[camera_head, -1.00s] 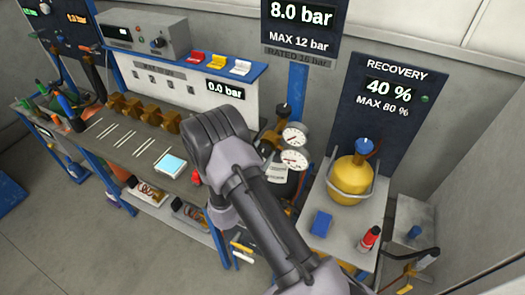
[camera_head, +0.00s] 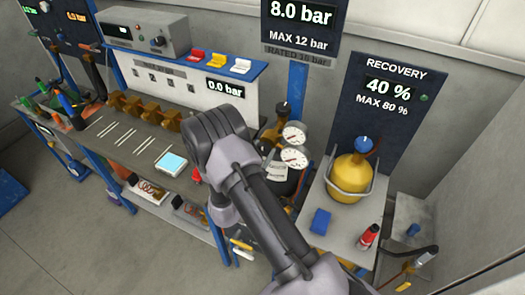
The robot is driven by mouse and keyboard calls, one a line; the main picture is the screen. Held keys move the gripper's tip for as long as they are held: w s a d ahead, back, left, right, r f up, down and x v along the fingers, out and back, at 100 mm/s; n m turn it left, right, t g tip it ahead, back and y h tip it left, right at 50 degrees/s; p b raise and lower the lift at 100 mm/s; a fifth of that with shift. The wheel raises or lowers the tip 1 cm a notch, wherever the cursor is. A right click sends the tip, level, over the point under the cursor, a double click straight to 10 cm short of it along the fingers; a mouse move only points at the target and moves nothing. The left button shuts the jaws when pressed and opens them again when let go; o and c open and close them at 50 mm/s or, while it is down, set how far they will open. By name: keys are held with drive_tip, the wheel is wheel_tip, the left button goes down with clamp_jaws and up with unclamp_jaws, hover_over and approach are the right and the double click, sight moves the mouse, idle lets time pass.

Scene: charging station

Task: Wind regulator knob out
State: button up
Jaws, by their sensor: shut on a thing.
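The regulator (camera_head: 272,138) is a brass body with two round white gauges, the upper gauge (camera_head: 293,135) and the lower gauge (camera_head: 294,157). It sits on a dark cylinder (camera_head: 284,186), right of my arm. A black knob (camera_head: 283,107) stands on top of the brass valve; I cannot tell whether this is the regulator knob. The lower left part of the regulator is hidden behind my arm. My arm's grey joint covers the area left of it. My gripper is hidden behind the arm, so its hold cannot be seen.
The display (camera_head: 302,18) above reads 8.0 bar, and a smaller display (camera_head: 226,87) reads 0.0 bar. A workbench (camera_head: 110,140) with brass fittings is at left.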

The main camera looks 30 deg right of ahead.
drive_tip(key=o, duration=1.4)
drive_tip(key=shift+c, duration=0.2)
drive_tip(key=v, duration=1.7)
drive_tip(key=shift+s+a, duration=0.2)
